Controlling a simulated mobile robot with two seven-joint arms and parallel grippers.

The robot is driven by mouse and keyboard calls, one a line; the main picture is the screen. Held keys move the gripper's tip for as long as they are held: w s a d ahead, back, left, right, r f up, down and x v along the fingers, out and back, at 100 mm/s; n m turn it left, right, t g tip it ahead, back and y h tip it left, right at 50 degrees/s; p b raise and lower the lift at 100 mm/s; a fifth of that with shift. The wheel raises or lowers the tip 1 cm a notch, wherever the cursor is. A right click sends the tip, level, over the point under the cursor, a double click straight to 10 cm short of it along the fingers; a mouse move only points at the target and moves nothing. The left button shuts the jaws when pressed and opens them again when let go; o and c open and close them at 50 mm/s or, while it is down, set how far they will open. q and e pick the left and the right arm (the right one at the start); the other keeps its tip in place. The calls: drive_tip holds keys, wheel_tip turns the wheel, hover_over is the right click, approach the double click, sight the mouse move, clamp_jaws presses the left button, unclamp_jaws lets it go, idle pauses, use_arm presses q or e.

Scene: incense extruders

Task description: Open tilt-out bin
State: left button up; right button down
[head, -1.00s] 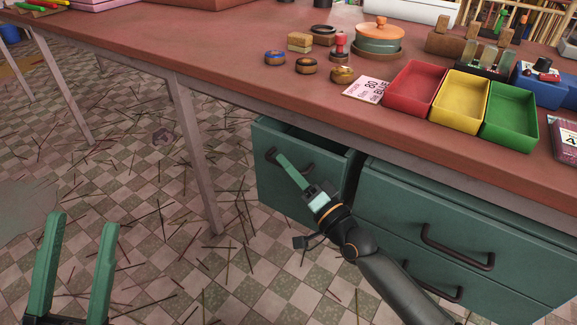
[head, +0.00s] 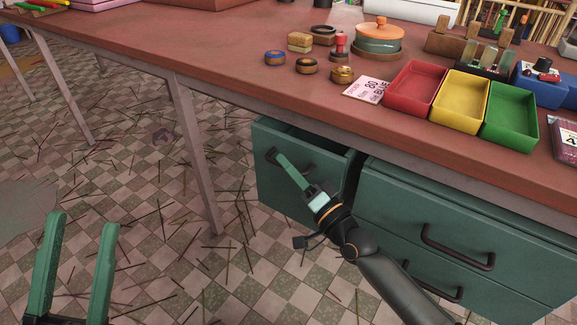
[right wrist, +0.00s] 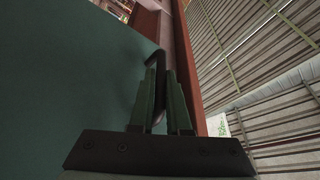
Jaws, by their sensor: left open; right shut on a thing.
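The green tilt-out bin (head: 268,188) sits under the table at the left end of the cabinet. Its front is tipped out at the top, with a dark gap showing behind it. My right gripper (head: 280,160) is shut on the bin's dark handle (head: 308,169). In the right wrist view the handle (right wrist: 153,60) passes between the fingers (right wrist: 160,92), beside the green front panel (right wrist: 75,85). My left gripper (head: 82,225) is open and empty over the floor at the lower left.
Green drawers (head: 455,215) with dark handles stand right of the bin. A table leg (head: 196,150) stands to its left. The tabletop (head: 230,70) above holds red, yellow and green trays (head: 457,103).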

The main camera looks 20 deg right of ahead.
idle(0.4)
drive_tip(key=shift+s+a+f+n, duration=0.2)
drive_tip(key=shift+s+a+n, duration=0.2)
drive_tip(key=shift+a, duration=0.1)
drive_tip(key=s+a+f+n+y+b, duration=0.2)
drive_tip(key=s+a+f+n, duration=0.3)
drive_tip(key=a, duration=0.3)
drive_tip(key=shift+s+f+n+y, duration=0.3)
drive_tip(key=shift+s+n+y, duration=0.1)
drive_tip(key=shift+s+n, duration=0.25)
drive_tip(key=c, duration=0.9)
unclamp_jaws()
